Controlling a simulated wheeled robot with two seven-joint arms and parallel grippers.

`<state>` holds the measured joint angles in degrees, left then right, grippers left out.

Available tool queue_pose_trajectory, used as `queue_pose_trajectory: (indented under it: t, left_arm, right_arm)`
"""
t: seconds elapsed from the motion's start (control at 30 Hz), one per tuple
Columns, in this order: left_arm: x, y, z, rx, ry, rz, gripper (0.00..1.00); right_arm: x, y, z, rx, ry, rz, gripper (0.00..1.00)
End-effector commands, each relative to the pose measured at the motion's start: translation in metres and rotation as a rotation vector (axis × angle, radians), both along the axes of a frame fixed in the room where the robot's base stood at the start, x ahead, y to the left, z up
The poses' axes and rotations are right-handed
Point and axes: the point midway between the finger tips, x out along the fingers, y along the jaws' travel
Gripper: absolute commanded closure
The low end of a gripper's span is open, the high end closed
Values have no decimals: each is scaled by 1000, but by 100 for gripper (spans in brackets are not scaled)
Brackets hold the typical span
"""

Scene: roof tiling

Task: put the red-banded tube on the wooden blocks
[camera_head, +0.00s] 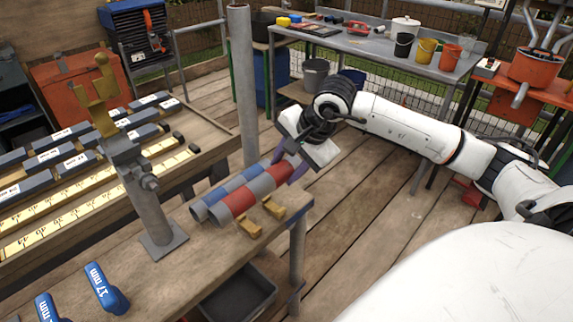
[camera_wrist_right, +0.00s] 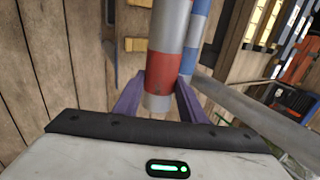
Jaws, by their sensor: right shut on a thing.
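The grey red-banded tube (camera_head: 240,202) lies lengthwise along the wooden bench, beside the blue-banded tube (camera_head: 229,187). My right gripper (camera_head: 288,169) is shut on its far end. In the right wrist view, the purple fingers (camera_wrist_right: 164,92) sit on either side of the red-banded tube (camera_wrist_right: 162,65), near its lower red band. I cannot tell whether the tube touches the bench. Two small wooden blocks, a near one (camera_head: 249,227) and a far one (camera_head: 273,208), sit apart on the bench, just right of the tube. My left gripper is not in view.
A grey post with a mustard fork (camera_head: 148,200) stands on the bench left of the tubes. A black bin (camera_head: 240,292) is below the bench. A metal table (camera_head: 375,45) with buckets stands behind.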

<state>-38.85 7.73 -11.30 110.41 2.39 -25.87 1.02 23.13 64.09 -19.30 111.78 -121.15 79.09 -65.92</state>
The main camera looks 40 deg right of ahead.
Motion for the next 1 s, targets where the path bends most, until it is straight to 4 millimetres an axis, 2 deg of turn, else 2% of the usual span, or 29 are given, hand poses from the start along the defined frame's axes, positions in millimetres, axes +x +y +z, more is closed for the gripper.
queue_pose_trajectory:
  t: [0.6, 1.0]
  left_arm:
    - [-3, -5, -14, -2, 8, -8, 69]
    - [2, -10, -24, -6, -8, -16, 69]
  right_arm:
    - [0, 0, -31, 0, -3, 0, 98]
    - [1, 0, -51, 0, -4, 1, 98]
